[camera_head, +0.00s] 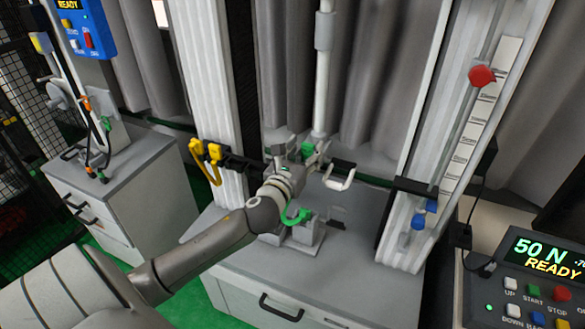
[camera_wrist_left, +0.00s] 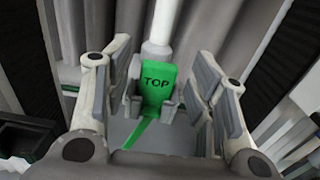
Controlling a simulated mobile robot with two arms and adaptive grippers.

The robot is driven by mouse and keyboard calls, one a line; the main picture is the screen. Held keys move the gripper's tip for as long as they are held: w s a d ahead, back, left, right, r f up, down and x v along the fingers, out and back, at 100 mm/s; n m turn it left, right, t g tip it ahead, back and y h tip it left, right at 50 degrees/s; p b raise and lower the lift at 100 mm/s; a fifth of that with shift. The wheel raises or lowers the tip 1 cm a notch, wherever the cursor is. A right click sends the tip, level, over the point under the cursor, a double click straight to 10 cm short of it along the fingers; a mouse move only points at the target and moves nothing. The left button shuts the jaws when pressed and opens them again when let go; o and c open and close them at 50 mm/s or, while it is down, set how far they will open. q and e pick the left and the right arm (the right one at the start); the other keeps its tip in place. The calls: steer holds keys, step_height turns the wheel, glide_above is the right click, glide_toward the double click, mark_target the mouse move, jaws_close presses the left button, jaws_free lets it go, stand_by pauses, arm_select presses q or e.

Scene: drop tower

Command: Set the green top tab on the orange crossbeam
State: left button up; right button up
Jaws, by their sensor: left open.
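The green tab marked TOP (camera_wrist_left: 158,82) stands at the lower end of a white vertical rod, with small grey pieces on either side of its base. It shows in the head view as a small green patch (camera_head: 307,150), partly hidden by my gripper. My left gripper (camera_head: 293,153) is open around the tab's place. In the wrist view its fingers (camera_wrist_left: 165,78) stand to the left and right of the tab, with visible gaps. I cannot make out an orange crossbeam in either view. My right gripper is not in view.
A green hook-shaped piece (camera_head: 297,216) is at a grey block (camera_head: 305,236) below my wrist. White columns (camera_head: 430,150) flank the workspace. A control panel (camera_head: 530,275) stands at lower right. The grey tabletop's front (camera_head: 335,275) is clear.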

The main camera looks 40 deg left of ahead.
arm_select(q)
steer(key=b+v, duration=0.1)
steer(key=v, duration=0.8)
steer(key=shift+s, duration=0.1)
